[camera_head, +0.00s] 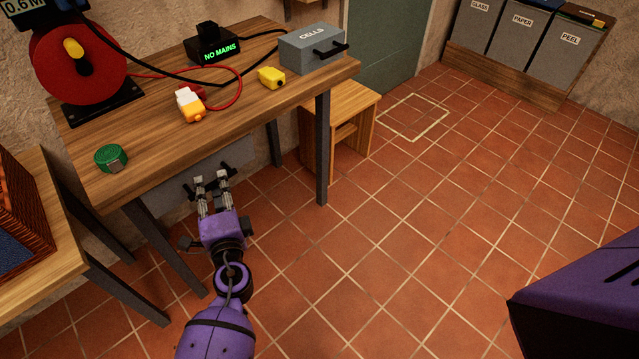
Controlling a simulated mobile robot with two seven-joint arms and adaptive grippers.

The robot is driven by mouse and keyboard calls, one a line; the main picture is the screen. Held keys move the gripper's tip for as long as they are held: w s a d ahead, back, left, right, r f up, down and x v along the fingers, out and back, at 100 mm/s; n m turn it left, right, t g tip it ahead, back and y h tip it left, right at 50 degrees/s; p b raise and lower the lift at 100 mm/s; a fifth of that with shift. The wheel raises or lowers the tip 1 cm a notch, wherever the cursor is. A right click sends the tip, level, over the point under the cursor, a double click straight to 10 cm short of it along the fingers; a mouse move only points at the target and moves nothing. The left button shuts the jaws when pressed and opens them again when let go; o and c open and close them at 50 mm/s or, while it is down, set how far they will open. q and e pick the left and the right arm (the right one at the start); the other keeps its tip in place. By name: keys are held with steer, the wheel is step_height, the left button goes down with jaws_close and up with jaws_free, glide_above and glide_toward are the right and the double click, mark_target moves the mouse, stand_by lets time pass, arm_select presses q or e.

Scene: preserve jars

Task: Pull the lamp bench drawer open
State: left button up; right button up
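The lamp bench (150,137) is a wooden table with dark metal legs at the left of the head view. Its grey drawer (170,180) hangs under the front edge of the top, with a dark bar handle (187,189) on its front. The drawer looks closed, though the top hides much of it. My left gripper (211,180) is at the handle, with its two fingers apart and pointing at the drawer front. Whether the fingers touch the bar cannot be told. My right gripper is not in view.
On the bench are a red reel (80,75), a green tape roll (111,158), a yellow-and-white connector (190,103), a yellow block (272,77), a "NO MAINS" display (211,45) and a grey "CELLS" box (312,50). A wooden stool (345,105) stands beside it. The tiled floor (420,230) is clear.

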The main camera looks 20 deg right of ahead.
arm_select(q)
steer(key=shift+w, duration=1)
steer(key=shift+d, duration=0.1)
steer(key=shift+c, duration=0.5)
jaws_close()
